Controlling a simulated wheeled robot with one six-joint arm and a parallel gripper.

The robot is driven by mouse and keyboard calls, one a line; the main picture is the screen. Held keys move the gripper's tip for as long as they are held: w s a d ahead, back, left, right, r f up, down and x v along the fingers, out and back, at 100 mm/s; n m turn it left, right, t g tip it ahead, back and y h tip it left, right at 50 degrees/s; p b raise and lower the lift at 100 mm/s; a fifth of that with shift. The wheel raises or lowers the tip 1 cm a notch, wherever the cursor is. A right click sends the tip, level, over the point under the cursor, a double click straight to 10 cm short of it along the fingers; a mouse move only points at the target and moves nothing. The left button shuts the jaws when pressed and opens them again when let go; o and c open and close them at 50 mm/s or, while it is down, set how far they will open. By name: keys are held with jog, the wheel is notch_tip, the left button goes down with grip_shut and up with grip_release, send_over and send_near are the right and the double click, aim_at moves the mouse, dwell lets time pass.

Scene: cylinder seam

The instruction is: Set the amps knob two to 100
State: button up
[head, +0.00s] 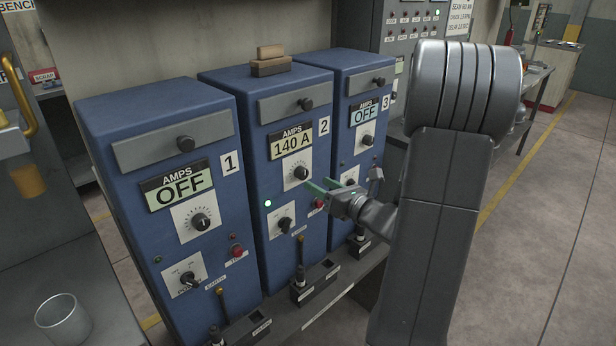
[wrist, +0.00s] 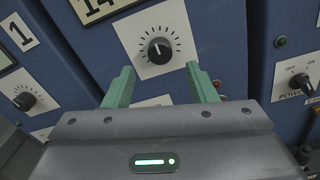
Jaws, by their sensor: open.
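The amps knob two (head: 301,172) is a black dial on a white scale plate, on the front of the middle blue cabinet (head: 262,110) marked 2. Its display (head: 291,141) reads 140 A. The knob also shows in the wrist view (wrist: 159,48), with its white pointer line toward the upper left. My gripper (head: 322,186) is open, with its green fingers pointing at the cabinet front. In the wrist view the fingertips (wrist: 160,78) stand left and right below the knob, with the knob beyond them. I see no contact with the knob.
Cabinet 1 (head: 150,120) on the left and cabinet 3 (head: 345,75) on the right both read OFF. Cabinet 2 has a lit green lamp (head: 268,203), a power switch (head: 285,224) and a red button (head: 319,203) below the knob. Wooden blocks (head: 270,66) lie on top.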

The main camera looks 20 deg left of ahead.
aim_at(305, 176)
jog(key=x, duration=0.5)
jog(key=shift+w+a, duration=0.15)
jog(key=shift+a, duration=0.15)
jog(key=c, duration=1)
